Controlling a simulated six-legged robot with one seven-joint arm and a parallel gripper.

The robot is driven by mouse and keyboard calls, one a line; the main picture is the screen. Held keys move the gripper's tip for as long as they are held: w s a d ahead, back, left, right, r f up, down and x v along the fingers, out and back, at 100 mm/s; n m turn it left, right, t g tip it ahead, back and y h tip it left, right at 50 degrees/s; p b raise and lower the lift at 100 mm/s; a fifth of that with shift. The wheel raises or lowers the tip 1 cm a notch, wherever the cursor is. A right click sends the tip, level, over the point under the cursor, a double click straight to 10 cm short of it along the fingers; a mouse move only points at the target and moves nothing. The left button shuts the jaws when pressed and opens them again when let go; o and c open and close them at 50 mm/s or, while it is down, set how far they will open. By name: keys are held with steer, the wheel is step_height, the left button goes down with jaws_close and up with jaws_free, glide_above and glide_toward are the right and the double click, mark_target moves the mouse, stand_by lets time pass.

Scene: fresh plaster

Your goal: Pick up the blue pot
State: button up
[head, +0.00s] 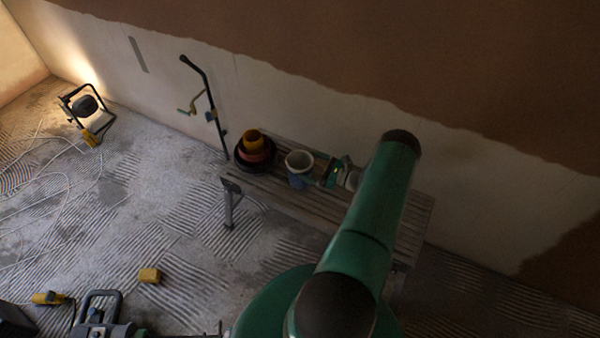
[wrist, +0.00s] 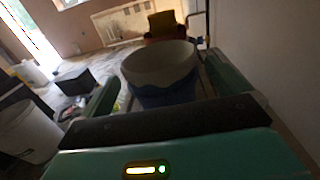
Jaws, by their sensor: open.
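The blue pot (head: 297,180) stands upright on the slatted bench (head: 412,215), with a pale, whitish upper part and rim. In the wrist view the pot (wrist: 165,96) sits ahead, framed between the two green fingers. My gripper (head: 328,172) is just right of the pot in the head view, its fingers pointing toward it. In the wrist view my gripper (wrist: 163,78) is open, with one finger on each side of the picture of the pot. I cannot tell whether either finger touches it. The pot's lower part is partly hidden by the gripper body.
Left of the pot on the bench, a dark bowl (head: 240,157) holds a reddish pot and a yellow-orange pot (head: 253,139). The wall runs close behind the bench. A work lamp (head: 86,104), cables and a yellow block (head: 150,275) are on the ridged floor.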

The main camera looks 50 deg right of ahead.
mark_target(289, 156)
steer(key=x, duration=0.5)
steer(key=shift+w+f, duration=0.1)
steer(key=shift+f, duration=0.05)
steer(key=c, duration=1.1)
steer(key=shift+o, duration=0.2)
steer(key=shift+r, duration=0.6)
steer(key=s+a+r, duration=0.2)
steer(key=s+r, duration=0.4)
steer(key=s+a+r, duration=0.2)
steer(key=s+r, duration=0.3)
steer(key=s, duration=0.2)
steer(key=shift+s+a+r, duration=0.2)
steer(key=shift+a+r, duration=0.15)
steer(key=shift+r, duration=0.05)
